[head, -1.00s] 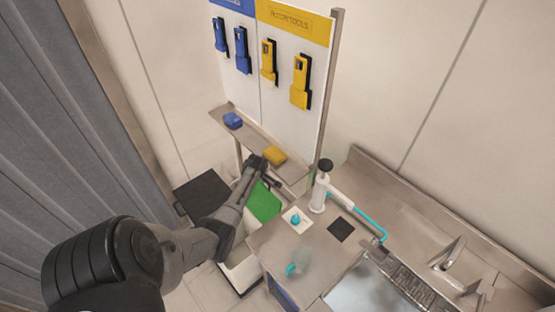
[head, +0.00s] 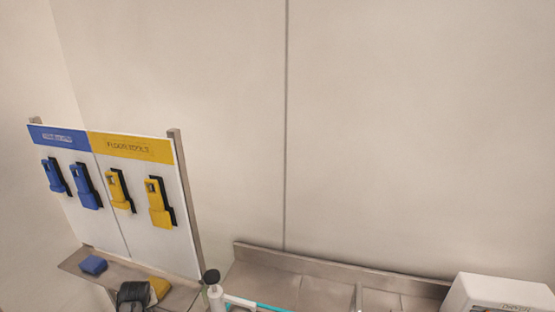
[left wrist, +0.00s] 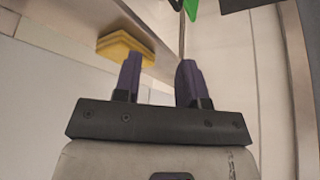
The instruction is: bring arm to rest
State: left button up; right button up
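My left gripper (left wrist: 159,70) shows in the left wrist view with its two dark fingers apart and nothing between them. In the head view only a dark rounded part of my left arm shows at the bottom edge, in front of the shelf; the fingers are not visible there. My right arm and gripper are in neither view.
A steel shelf (head: 122,273) below the tool board (head: 120,215) holds a blue block (head: 93,265) and a yellow block (head: 159,288). The yellow block (left wrist: 126,47) is left of my fingers in the wrist view. A steel counter (head: 275,284) and white box (head: 500,294) stand right.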

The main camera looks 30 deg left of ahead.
pick_arm(q)
jog(key=w+d+r+m+t+p, duration=0.1)
jog(key=w+d+r+m+t, duration=0.1)
jog(key=w+d+r+m, duration=0.35)
jog(key=w+d+r+m+t, duration=0.1)
jog(key=w+d+r+m, duration=0.1)
jog(key=d+r, duration=0.65)
jog(key=s+d+r+m+t+p, duration=0.2)
jog(key=d+r+m, duration=0.15)
jog(key=d, duration=0.85)
jog(key=s+d+r+m+h+p, duration=0.15)
jog(key=s+d, duration=0.25)
jog(key=d, duration=0.4)
jog(key=s+d+m+h+p, duration=0.2)
jog(key=s+d, duration=0.2)
jog(key=d, duration=0.4)
jog(key=s+d+f+g+p, duration=0.1)
jog(key=s+d+f, duration=0.1)
jog(key=s, duration=0.5)
jog(key=s+d+f+m+g+h+p, duration=0.1)
jog(key=s+d+f+g+p, duration=0.1)
jog(key=s+d, duration=0.2)
jog(key=s, duration=0.3)
jog(key=shift+s+f, duration=0.15)
jog(key=shift+f, duration=0.2)
